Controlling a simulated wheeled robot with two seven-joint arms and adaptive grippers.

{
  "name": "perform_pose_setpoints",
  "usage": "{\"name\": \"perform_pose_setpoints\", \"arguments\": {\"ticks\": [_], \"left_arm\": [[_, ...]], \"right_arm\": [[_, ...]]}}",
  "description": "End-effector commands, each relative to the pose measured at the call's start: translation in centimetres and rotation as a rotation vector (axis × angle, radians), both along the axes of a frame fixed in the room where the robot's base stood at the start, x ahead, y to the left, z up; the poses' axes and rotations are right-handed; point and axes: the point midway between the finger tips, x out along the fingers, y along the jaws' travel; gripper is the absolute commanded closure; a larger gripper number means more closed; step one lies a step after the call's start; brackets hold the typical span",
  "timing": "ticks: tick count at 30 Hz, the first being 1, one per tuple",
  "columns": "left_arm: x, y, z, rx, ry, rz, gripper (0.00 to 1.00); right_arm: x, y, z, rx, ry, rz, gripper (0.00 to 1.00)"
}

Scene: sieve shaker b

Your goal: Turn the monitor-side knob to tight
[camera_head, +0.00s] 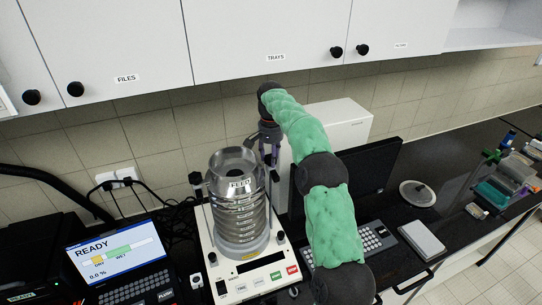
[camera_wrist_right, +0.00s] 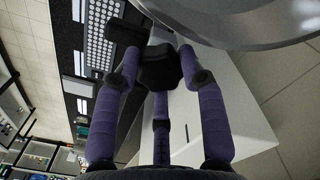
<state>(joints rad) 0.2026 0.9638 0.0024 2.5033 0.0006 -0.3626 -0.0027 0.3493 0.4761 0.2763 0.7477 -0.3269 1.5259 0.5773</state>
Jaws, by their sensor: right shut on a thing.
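The sieve shaker (camera_head: 256,262) stands on the black bench with a stack of metal sieves (camera_head: 240,217) on it. A black knob (camera_head: 195,179) stands left of the stack. On the stack's right, beside the dark monitor (camera_head: 376,166), my right gripper (camera_head: 269,152) reaches down from above. In the right wrist view, its purple fingers (camera_wrist_right: 158,75) are shut around the black monitor-side knob (camera_wrist_right: 158,64). The fingers hide part of this knob, and I cannot tell how tight it is. My left gripper is not in view.
A READY screen (camera_head: 115,255) stands at the left. A keyboard (camera_head: 366,238), a grey box (camera_head: 422,240) and a round lid (camera_head: 417,193) lie on the right. A white box (camera_head: 345,122) stands behind my right arm. Cabinets (camera_head: 265,40) hang above.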

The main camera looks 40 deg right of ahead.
Motion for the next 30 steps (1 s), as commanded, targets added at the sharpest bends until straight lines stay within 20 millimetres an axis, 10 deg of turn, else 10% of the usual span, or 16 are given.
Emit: {"name": "perform_pose_setpoints", "arguments": {"ticks": [30], "left_arm": [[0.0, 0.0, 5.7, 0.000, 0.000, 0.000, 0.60]], "right_arm": [[0.5, -0.1, 0.8, -0.014, -0.015, 0.737, 0.91]]}}
